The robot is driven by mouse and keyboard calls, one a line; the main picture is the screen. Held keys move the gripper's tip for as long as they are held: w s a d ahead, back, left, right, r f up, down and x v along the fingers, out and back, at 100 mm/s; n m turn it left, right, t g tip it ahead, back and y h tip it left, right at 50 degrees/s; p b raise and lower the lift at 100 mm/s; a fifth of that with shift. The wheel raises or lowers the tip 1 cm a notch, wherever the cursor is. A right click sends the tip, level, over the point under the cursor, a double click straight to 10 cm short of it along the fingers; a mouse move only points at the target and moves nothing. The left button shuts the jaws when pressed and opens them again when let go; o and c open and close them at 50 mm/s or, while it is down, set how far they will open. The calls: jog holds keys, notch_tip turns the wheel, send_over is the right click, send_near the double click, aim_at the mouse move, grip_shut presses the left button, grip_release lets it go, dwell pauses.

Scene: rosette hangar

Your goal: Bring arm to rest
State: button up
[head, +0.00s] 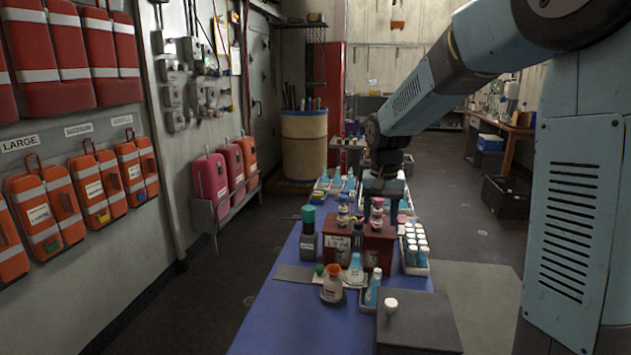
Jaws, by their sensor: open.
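My blue-grey arm reaches in from the right in the head view and bends down over the blue-topped table (270,318). My gripper (384,197) hangs pointing down at the arm's end, above the dark red box (341,243) and among the small bottles. The jaws are open, and I see nothing held between them. The fingertips are small and partly lost against the bottles and caps, so I cannot tell whether they touch anything.
A teal-capped bottle (308,232) stands left of the box. A white tray of bottles (415,270) stands right of it. A dark grey box (420,322) sits at the near right. Orange life vests (46,207) hang on the left wall. A barrel (304,145) stands behind.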

jog(key=s+d+r+t, duration=0.1)
jog(key=s+d+r, duration=0.1)
jog(key=s, duration=0.7)
jog(key=s+d+r+n+t, duration=0.1)
jog(key=s+d+r+t, duration=0.1)
jog(key=s, duration=0.7)
jog(key=s+d+r+t, duration=0.1)
jog(key=s+d+r, duration=0.2)
jog(key=s, duration=0.5)
jog(key=shift+s+d+r+n+t, duration=0.35)
jog(key=shift+s+r+n+t, duration=0.05)
jog(key=shift+r, duration=0.5)
